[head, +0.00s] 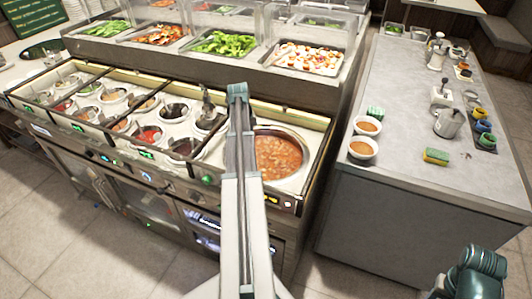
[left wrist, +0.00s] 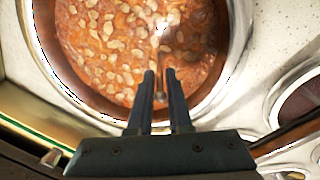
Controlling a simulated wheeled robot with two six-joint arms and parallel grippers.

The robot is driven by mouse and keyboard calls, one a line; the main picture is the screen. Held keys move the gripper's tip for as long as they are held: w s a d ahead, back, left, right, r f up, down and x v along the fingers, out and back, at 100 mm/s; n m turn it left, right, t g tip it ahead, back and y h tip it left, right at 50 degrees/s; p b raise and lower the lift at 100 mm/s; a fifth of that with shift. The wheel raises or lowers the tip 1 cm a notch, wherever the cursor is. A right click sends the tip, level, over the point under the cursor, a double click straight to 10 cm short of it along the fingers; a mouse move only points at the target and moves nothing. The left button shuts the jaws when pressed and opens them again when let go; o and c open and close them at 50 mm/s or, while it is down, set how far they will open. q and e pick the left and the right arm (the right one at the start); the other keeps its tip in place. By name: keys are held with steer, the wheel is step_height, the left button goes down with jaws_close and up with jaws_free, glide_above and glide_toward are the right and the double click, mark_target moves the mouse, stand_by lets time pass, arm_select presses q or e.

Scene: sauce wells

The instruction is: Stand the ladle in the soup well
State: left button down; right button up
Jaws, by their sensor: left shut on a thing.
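The soup well (head: 306,180) is a round steel pot set in the counter, full of red-brown chunky soup (head: 280,155). The soup also fills the upper left of the left wrist view (left wrist: 100,40), inside the well's rim (left wrist: 232,60). The ladle's bowl cannot be made out. In the head view my left arm hides this gripper.
Several smaller sauce wells, one with a dark handle (head: 207,105) standing in it, lie left of the soup well. Clear guards and food trays (head: 225,43) stand behind. The grey counter (head: 400,105) at the right holds bowls (head: 363,148), a sponge (head: 436,156) and jugs.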

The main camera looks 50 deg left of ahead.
arm_select(q)
steer(key=shift+c, duration=0.6)
jaws_free()
steer(key=shift+r, duration=0.1)
stand_by(0.3)
step_height(320, 180, up, 9)
steer(key=p, duration=0.9)
stand_by(0.5)
